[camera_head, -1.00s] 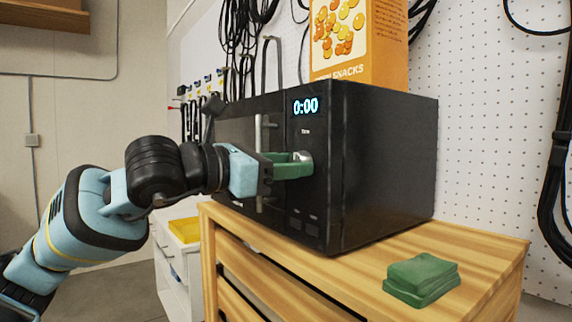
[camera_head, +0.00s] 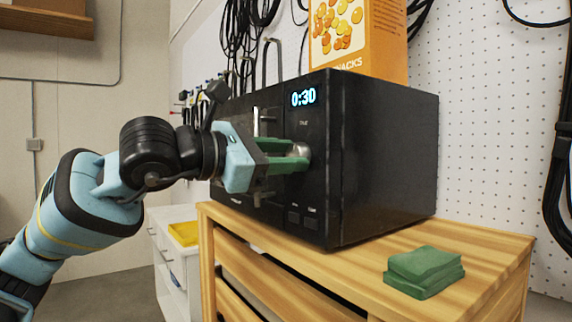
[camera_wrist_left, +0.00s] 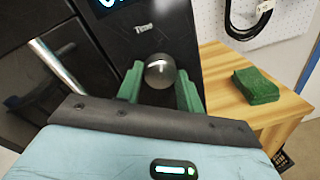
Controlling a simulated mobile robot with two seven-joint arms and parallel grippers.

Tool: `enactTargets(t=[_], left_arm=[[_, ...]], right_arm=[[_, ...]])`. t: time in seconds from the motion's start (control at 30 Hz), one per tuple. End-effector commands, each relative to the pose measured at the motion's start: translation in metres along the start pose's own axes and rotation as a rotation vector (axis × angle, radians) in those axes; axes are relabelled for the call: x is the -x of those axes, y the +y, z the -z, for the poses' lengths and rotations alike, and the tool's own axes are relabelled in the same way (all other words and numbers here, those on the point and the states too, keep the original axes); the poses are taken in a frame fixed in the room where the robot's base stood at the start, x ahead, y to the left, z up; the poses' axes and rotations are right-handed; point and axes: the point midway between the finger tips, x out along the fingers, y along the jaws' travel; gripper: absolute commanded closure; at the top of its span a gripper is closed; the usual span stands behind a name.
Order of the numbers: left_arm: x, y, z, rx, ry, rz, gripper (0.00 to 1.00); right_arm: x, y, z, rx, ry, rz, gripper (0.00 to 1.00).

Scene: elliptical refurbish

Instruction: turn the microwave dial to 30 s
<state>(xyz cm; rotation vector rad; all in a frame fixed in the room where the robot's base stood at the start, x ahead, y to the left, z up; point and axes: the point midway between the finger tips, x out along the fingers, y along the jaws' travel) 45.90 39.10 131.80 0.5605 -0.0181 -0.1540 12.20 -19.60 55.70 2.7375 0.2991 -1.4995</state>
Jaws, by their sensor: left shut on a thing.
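The black microwave (camera_head: 385,165) stands on a wooden cabinet, and its display (camera_head: 303,97) reads 0:30. The silver round dial (camera_head: 301,151) is on the control panel below the display and the word Time. My left gripper (camera_head: 290,157) has its green fingers shut on the dial, one on each side, and it is rolled at a tilt. In the left wrist view the dial (camera_wrist_left: 160,71) sits between the two green fingers (camera_wrist_left: 160,90), and the display is cut off at the top edge. My right gripper is in neither view.
A folded green cloth stack (camera_head: 424,270) lies on the wooden cabinet top (camera_head: 480,245) at the right. An orange snack box (camera_head: 375,40) stands on or behind the microwave. The microwave's vertical door handle (camera_head: 256,122) is close to my left gripper. Black cables hang on the pegboard.

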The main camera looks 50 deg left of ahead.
Motion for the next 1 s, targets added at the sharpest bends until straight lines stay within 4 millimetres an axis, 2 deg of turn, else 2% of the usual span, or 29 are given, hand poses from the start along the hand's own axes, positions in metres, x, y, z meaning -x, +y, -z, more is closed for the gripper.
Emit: enactTargets(t=[0.33,0.83,0.87,1.0], left_arm=[[0.0,0.0,-0.0003,-0.14,0.009,0.002,0.86],[0.0002,0.0002,-0.001,-0.16,0.01,0.002,0.86],[0.0002,0.0002,-0.001,-0.16,0.01,0.002,0.59],[0.0001,0.0002,-0.0008,-0.159,0.01,0.002,0.42]], right_arm=[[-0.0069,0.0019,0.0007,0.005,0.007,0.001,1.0],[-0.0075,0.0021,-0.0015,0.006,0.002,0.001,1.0],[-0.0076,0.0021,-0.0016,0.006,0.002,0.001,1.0],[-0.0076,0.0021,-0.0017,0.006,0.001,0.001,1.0]])
